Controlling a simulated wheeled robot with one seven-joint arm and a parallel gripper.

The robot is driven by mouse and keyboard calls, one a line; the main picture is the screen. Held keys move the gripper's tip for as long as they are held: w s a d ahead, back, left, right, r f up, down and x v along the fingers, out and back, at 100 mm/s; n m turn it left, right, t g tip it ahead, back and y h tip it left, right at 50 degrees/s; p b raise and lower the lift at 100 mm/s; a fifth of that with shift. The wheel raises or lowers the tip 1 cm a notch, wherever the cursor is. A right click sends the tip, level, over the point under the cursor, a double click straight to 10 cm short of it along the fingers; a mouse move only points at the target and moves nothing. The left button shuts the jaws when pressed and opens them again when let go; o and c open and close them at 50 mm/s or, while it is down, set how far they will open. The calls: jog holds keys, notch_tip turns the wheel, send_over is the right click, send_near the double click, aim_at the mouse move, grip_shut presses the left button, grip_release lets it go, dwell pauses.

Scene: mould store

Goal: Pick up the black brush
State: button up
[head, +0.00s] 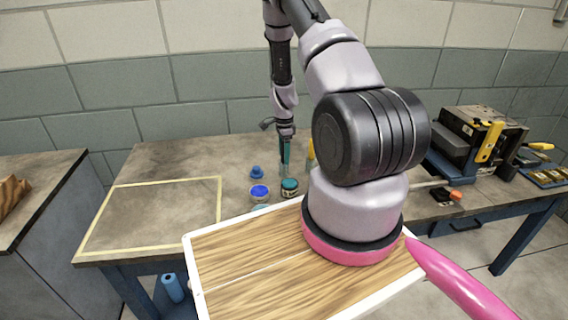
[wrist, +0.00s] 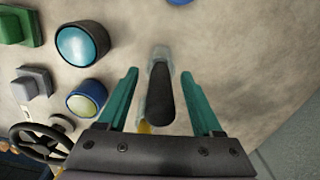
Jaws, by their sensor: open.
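The black brush (wrist: 160,90) shows in the wrist view as a dark, rounded, elongated shape, with pale, see-through edges around it and a bit of yellow near its lower end. My gripper (wrist: 158,75) is open, with one teal finger on each side of the brush and a visible gap to both. I cannot tell how far above the brush the fingertips are. In the head view my gripper (head: 285,155) points down over the back of the table, and I cannot make out the brush there.
A blue-topped jar (head: 259,191), a teal-topped jar (head: 290,186) and a small blue piece (head: 256,172) stand near my gripper. A yellow-outlined area (head: 160,212) at left is empty. A black machine (head: 475,135) stands at right. The wrist view shows a handwheel (wrist: 42,146).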

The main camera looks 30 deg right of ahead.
grip_shut()
